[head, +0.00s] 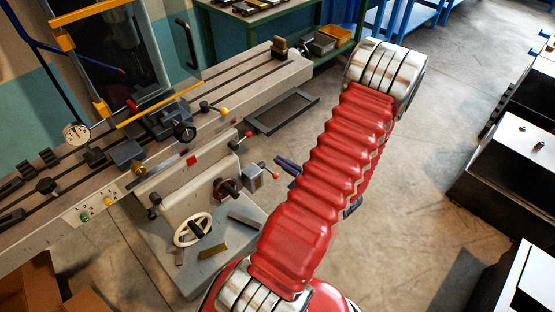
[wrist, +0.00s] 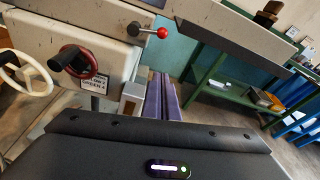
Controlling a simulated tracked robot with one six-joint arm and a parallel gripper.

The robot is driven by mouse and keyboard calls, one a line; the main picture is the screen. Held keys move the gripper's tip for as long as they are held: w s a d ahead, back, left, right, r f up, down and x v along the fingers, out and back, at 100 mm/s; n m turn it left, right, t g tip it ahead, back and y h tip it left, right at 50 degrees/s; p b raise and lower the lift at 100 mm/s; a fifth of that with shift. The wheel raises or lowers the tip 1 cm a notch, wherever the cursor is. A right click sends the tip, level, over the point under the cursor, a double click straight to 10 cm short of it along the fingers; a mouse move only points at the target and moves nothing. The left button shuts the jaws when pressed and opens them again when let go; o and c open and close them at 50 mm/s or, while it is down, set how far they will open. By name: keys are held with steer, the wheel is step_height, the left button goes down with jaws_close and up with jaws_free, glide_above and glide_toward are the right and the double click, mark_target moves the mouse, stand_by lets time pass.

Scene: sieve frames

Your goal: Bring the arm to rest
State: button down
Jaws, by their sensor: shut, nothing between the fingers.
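My gripper (wrist: 160,95) shows in the wrist view as two purple fingers side by side, closed together with nothing between them. In the head view, its purple fingers (head: 287,165) stick out to the left from behind my red-sleeved arm.
A long grey machine table (head: 235,82) with a handwheel (head: 193,229) and red-knobbed levers stands at left. A green bench (head: 255,20) is at the back. Black boxes (head: 510,165) stand at right. Open concrete floor (head: 420,190) lies between my arm and the boxes.

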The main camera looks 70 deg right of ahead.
steer(key=shift+s+a, duration=0.1)
stand_by(0.7)
steer(key=w+a+r+n+g+y, duration=0.2)
steer(key=a+n+g+y, duration=0.15)
steer(key=a+n, duration=0.3)
steer(key=w+a+r+n+g+y, duration=0.25)
steer(key=a+n+y, duration=0.25)
steer(key=a, duration=0.3)
steer(key=w+a+r+n+g+y, duration=0.1)
steer(key=w+a+n+g+y, duration=0.15)
steer(key=a+n+y, duration=0.45)
steer(key=w+a+r+n+h, duration=0.4)
steer(key=a+r+n, duration=0.6)
steer(key=a+r, duration=0.1)
steer(key=w+a+r+n+h, duration=0.4)
steer(key=a+r+n, duration=0.6)
steer(key=a+r, duration=0.1)
steer(key=shift+w+a+r+n, duration=0.25)
steer(key=shift+a+r+n, duration=0.1)
steer(key=shift+a, duration=0.2)
